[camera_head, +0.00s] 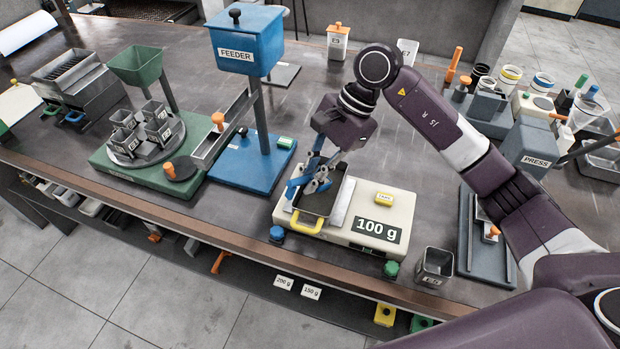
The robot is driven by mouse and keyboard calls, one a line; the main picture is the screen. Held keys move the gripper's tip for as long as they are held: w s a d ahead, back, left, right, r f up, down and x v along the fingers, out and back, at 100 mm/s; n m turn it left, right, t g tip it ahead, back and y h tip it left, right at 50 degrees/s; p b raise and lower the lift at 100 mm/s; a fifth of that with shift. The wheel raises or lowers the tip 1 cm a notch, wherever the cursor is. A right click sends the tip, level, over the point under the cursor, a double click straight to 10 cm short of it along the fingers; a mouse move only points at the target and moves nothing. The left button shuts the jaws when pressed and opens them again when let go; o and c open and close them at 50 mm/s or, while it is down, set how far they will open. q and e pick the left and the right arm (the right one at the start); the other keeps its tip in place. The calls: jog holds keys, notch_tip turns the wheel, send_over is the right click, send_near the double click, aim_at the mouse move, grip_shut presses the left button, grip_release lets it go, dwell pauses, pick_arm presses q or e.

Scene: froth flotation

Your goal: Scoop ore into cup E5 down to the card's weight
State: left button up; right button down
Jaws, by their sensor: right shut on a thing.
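My right gripper (314,184) is over the tray on the cream scale (340,236). It is shut on a blue-handled tool (297,184), which looks like a scoop; its far end is hard to make out against the gripper. The tray (318,203) looks dark inside and has a yellow handle at the front. Cup E5 (435,264), a square grey metal cup, stands on the table right of the scale, near the front edge. How much it holds is unclear. My left gripper is not in view.
The blue feeder (246,40) and green carousel (140,165) with several cups stand left. The grey press (527,148) and more containers stand right. Cards reading "200 g" (284,283) and "150 g" (311,292) are below the table's front edge. Blue and green knobs flank the scale.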

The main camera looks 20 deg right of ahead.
jog(key=shift+r+p, duration=1.4)
jog(key=shift+r, duration=2.25)
jog(key=shift+r+t+h, duration=0.25)
jog(key=shift+t+h, duration=0.25)
jog(key=shift+h, duration=0.4)
jog(key=shift+a+r+t+h+b, duration=0.15)
jog(key=shift+t+h+b, duration=0.1)
jog(key=shift+h, duration=0.35)
jog(key=shift+d+r+t+h+b, duration=0.15)
jog(key=shift+t+h, duration=0.1)
jog(key=shift+h, duration=0.35)
jog(key=shift+f, duration=0.1)
